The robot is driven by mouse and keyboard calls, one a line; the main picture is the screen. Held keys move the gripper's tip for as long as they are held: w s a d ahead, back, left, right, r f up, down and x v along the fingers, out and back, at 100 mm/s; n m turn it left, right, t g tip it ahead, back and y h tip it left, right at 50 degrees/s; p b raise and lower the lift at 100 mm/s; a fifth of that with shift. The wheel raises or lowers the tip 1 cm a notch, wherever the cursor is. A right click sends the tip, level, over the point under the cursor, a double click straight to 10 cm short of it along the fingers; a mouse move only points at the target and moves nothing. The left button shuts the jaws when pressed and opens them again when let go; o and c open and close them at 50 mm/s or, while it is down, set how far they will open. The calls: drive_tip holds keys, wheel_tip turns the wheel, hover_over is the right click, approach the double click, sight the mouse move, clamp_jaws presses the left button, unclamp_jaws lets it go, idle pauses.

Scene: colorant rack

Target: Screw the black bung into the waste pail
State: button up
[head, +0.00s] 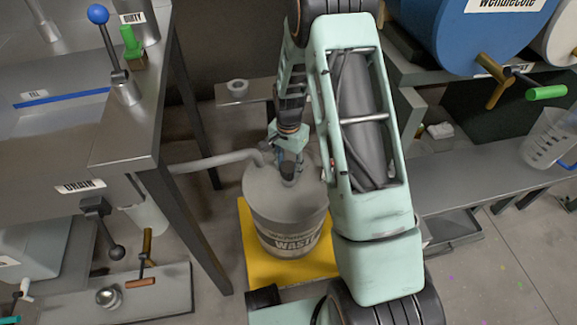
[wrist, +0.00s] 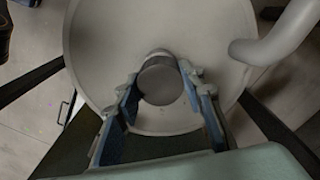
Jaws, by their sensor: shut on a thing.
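The waste pail (head: 270,215) is a grey, round drum with a "WASTE" label, standing upright. Its pale round top (wrist: 95,45) fills much of the wrist view. The black bung (head: 287,170) is a short dark cylinder at the middle of the pail's top. In the wrist view the bung (wrist: 160,82) sits between my fingertips, with a small grey neck (wrist: 157,53) showing behind it. My gripper (head: 288,158) points down over the pail and is shut on the bung. How deep the bung sits in the opening is hidden.
A grey hose (head: 215,161) runs from the left into the pail's top, and shows to the right in the wrist view (wrist: 280,40). The pail stands on a yellow mat (head: 254,268). A steel bench (head: 130,150) with a dark leg is close on the left.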

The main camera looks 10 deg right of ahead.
drive_tip(key=shift+f+b, duration=0.4)
drive_tip(key=shift+f, duration=0.35)
drive_tip(key=o, duration=1.2)
drive_tip(key=shift+r, duration=0.1)
